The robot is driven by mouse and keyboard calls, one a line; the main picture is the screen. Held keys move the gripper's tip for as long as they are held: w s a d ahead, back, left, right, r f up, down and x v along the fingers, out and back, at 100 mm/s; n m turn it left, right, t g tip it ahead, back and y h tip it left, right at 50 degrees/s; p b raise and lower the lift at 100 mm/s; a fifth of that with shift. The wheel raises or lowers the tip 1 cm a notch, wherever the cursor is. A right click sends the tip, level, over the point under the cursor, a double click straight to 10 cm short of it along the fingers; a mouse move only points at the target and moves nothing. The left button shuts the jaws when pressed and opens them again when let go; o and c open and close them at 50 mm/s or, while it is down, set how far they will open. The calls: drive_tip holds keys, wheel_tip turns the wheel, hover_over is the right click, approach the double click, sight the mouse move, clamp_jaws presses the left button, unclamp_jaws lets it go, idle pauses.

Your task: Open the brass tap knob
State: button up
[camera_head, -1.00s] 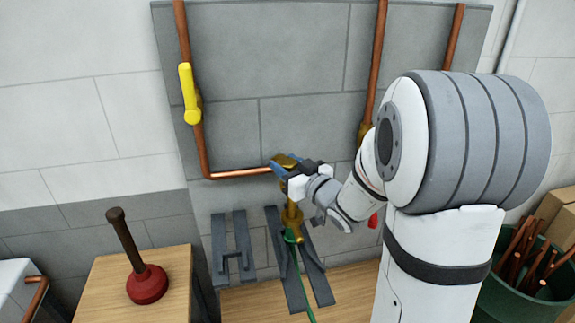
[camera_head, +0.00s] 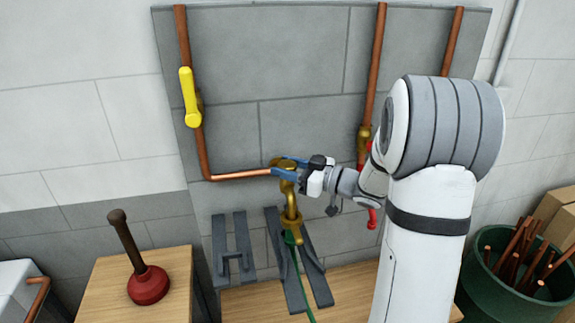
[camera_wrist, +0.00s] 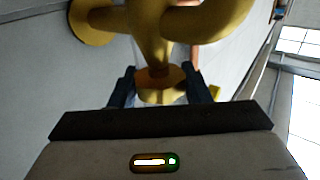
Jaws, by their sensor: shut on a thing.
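The brass tap (camera_head: 291,208) stands at the end of the horizontal copper pipe, in the middle of the head view. Its brass knob (camera_wrist: 161,84) shows between my fingers in the wrist view, with the tap body above it in the picture. My gripper (camera_head: 284,170) reaches the tap from the right, and its blue fingers are shut on the knob. My gripper also shows in the wrist view (camera_wrist: 160,90), one dark finger on each side of the knob. The fingers hide most of the knob in the head view.
A green hose (camera_head: 295,262) hangs from the tap between dark grey brackets (camera_head: 318,275). A yellow lever (camera_head: 188,97) sits on the left pipe, and a red handle (camera_head: 372,217) is below my forearm. A plunger (camera_head: 148,285) and a green bin (camera_head: 500,285) stand to the sides.

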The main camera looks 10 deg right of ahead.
drive_tip(key=shift+n+g+y, duration=0.6)
drive_tip(key=shift+g, duration=0.2)
drive_tip(key=o, duration=1)
drive_tip(key=shift+c, duration=0.2)
drive_tip(key=shift+d, duration=0.1)
drive_tip(key=b+v, duration=0.1)
drive_tip(key=v, duration=0.6)
drive_tip(key=shift+d, duration=0.3)
drive_tip(key=shift+s, duration=0.1)
